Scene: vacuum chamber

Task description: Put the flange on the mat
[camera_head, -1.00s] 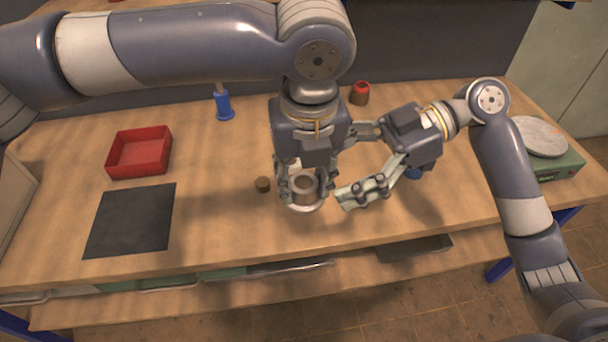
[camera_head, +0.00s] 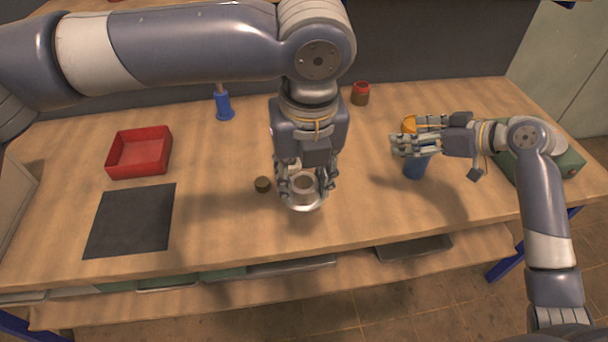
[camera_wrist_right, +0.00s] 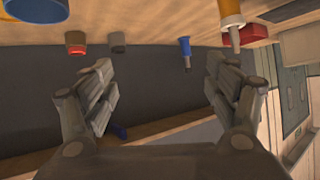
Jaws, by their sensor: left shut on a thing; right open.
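The flange (camera_head: 304,203) is a silvery ring with a round hub, in the middle of the table. My left gripper (camera_head: 305,186) points down and is shut on it; I cannot tell whether the flange touches the table. The mat (camera_head: 131,219) is a flat dark rectangle on the left of the table, bare, apart from the flange. My right gripper (camera_head: 404,133) is open, at the right of the table, near a blue cup-like thing (camera_head: 415,167) and an orange thing (camera_head: 409,124). In the right wrist view its fingers (camera_wrist_right: 160,90) are spread with nothing between them.
A red open box (camera_head: 139,153) stands behind the mat. A small brown cylinder (camera_head: 262,185) lies just left of the flange. A blue holder (camera_head: 223,105) and a red-topped jar (camera_head: 360,94) stand at the back. The table between cylinder and mat is clear.

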